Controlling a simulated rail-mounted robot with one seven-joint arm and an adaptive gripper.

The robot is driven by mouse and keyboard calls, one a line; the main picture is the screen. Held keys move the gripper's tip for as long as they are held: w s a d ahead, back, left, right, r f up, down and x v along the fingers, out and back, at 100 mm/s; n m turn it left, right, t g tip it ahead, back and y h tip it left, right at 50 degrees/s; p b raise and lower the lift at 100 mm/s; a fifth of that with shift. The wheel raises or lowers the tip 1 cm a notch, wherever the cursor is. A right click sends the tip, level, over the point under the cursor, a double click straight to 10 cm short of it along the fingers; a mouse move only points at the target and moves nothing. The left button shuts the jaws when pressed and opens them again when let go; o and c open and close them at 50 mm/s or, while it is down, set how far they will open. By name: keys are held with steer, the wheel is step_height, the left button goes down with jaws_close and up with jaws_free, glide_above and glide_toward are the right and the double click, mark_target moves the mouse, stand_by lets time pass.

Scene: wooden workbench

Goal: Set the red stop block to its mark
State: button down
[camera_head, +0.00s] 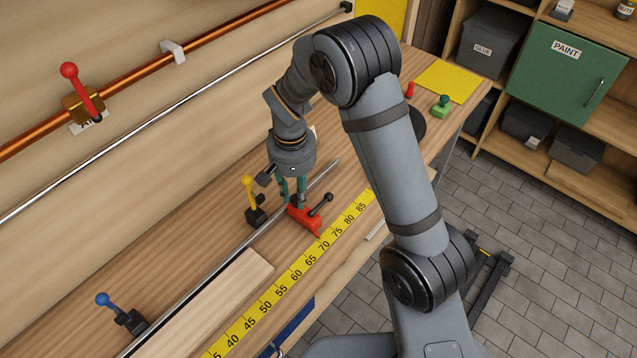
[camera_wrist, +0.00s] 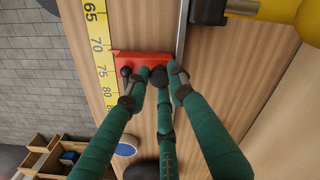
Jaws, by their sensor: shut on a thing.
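The red stop block (camera_head: 300,217) sits on the silver rail (camera_head: 230,249) beside the yellow measuring scale (camera_head: 291,277). It has a black lever with a round knob (camera_head: 328,197). In the wrist view the red block (camera_wrist: 143,58) reaches from the rail to the scale, its scale end just past the 70, between 70 and 75. My gripper (camera_head: 292,196) points down over the block, and its green fingers are shut on it. In the wrist view the fingertips (camera_wrist: 158,76) close around the block's near side and partly cover it.
A yellow-handled stop (camera_head: 252,203) stands close behind-left of my gripper. A blue-handled stop (camera_head: 121,312) is farther down the rail. A wooden board (camera_head: 211,308) lies between rail and scale. A copper pipe with a red-handled valve (camera_head: 82,94) runs along the wall.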

steer(key=shift+s+a, duration=0.3)
steer(key=shift+s, duration=0.05)
steer(key=c, duration=1.6)
jaws_free()
steer(key=shift+o, duration=0.6)
steer(key=shift+w, duration=0.1)
step_height(320, 180, up, 12)
steer(key=shift+d, duration=0.1)
